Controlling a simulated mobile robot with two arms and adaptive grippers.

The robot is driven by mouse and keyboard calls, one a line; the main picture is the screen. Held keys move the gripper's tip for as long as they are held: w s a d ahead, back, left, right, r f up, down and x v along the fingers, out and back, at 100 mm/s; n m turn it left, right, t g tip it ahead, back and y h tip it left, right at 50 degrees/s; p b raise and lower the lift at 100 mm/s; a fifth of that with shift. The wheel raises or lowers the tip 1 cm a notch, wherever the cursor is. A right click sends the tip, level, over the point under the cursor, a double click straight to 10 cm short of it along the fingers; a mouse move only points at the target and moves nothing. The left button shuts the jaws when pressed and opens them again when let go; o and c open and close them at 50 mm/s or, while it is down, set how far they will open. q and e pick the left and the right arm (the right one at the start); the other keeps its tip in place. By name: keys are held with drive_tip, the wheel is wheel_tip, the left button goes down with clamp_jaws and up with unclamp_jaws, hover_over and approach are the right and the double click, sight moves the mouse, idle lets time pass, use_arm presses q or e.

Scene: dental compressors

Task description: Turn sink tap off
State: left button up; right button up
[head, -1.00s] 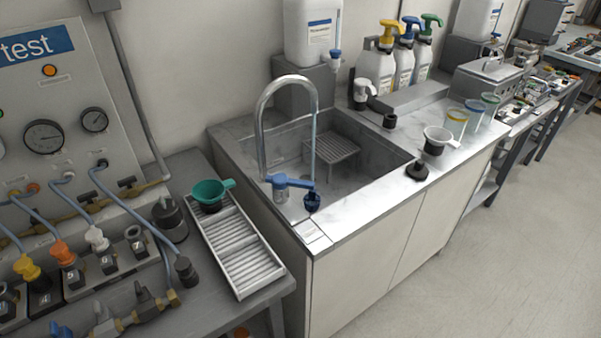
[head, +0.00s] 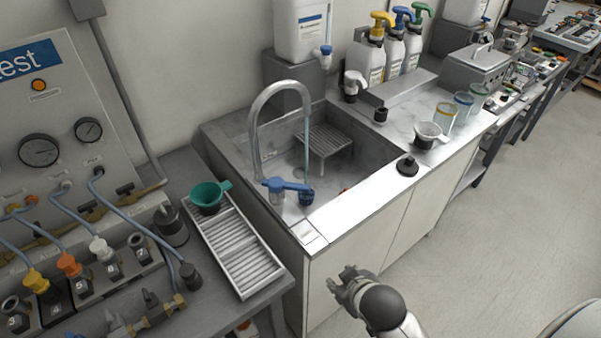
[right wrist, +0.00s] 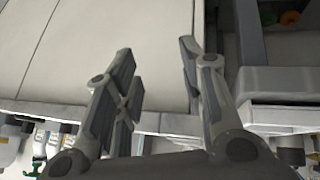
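The sink tap has a tall curved grey spout (head: 262,118) and a blue lever handle (head: 286,185) at its base. A thin stream of water (head: 307,143) shows below the spout's end, over the sink basin (head: 345,178). My right gripper (head: 340,281) is in front of the white cabinet, low and to the right of the tap, apart from it. In the right wrist view its two fingers (right wrist: 155,75) are spread with nothing between them. My left gripper is not in view.
A slatted tray (head: 235,250) with a green funnel (head: 209,195) lies on the left bench. A black stopper (head: 407,165) sits on the counter's front part.

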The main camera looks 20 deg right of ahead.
drive_tip(key=w+a+r+n+t+y, duration=0.15)
drive_tip(key=w+r+n+t, duration=0.3)
drive_tip(key=w+r, duration=0.55)
drive_tip(key=w+a+r+n+t+y, duration=0.1)
drive_tip(key=w+a+r+n+t, duration=0.15)
drive_tip(key=w+r+t, duration=0.8)
drive_tip(key=s+a+r+n+g+y, duration=0.1)
drive_tip(key=a+r+n+y, duration=0.3)
drive_tip(key=r+n, duration=0.25)
drive_tip(key=s+a+r+n+g+y, duration=0.1)
drive_tip(key=a+r+n+g+y, duration=0.1)
drive_tip(key=a+r+n+y, duration=0.45)
drive_tip(key=s+a+r+n+g+y, duration=0.3)
drive_tip(key=a+n+g+y, duration=0.5)
drive_tip(key=n, duration=0.5)
drive_tip(key=n+g+h, duration=0.9)
drive_tip(key=n+h, duration=0.3)
drive_tip(key=h, duration=0.4)
approach(299, 185)
drive_tip(key=p+x, duration=0.3)
drive_tip(key=x, duration=0.5)
drive_tip(key=shift+p, duration=0.3)
